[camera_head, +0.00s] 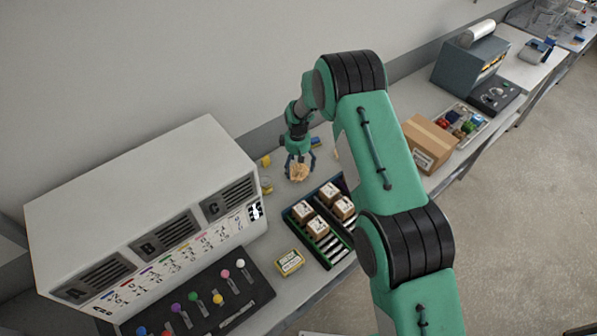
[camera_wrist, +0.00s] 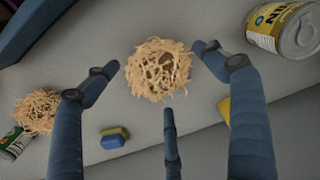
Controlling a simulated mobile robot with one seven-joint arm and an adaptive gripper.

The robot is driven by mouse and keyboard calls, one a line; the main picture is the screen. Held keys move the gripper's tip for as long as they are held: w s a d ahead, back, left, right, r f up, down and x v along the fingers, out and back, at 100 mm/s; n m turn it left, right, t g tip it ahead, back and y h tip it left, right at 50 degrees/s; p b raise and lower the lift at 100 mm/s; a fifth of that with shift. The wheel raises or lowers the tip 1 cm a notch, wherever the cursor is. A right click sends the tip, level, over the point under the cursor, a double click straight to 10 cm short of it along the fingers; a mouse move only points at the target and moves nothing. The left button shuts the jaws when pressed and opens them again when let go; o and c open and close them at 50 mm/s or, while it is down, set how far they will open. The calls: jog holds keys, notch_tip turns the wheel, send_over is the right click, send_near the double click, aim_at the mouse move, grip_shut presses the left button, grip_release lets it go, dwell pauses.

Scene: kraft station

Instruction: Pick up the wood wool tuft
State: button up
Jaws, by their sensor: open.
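A wood wool tuft (camera_wrist: 159,69), a round nest of pale tan curly strands, lies on the grey table between my gripper's spread fingers in the wrist view. My gripper (camera_wrist: 155,85) is open, with blue-grey fingers to the left and right of the tuft and a third finger below it. No finger clearly grips it. In the head view the same tuft (camera_head: 298,171) shows under my gripper (camera_head: 299,163). A second tuft (camera_wrist: 37,111) lies at the left of the wrist view, outside the fingers.
A tin can (camera_wrist: 285,28) lies at the upper right of the wrist view. A blue and yellow block (camera_wrist: 114,138) and a green can (camera_wrist: 14,145) are nearby. A dark tray (camera_head: 325,250) with small boxes and a white cabinet (camera_head: 140,200) stand close.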

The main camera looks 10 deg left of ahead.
jog(key=shift+f, duration=0.35)
dwell(0.3)
jog(key=c, duration=1)
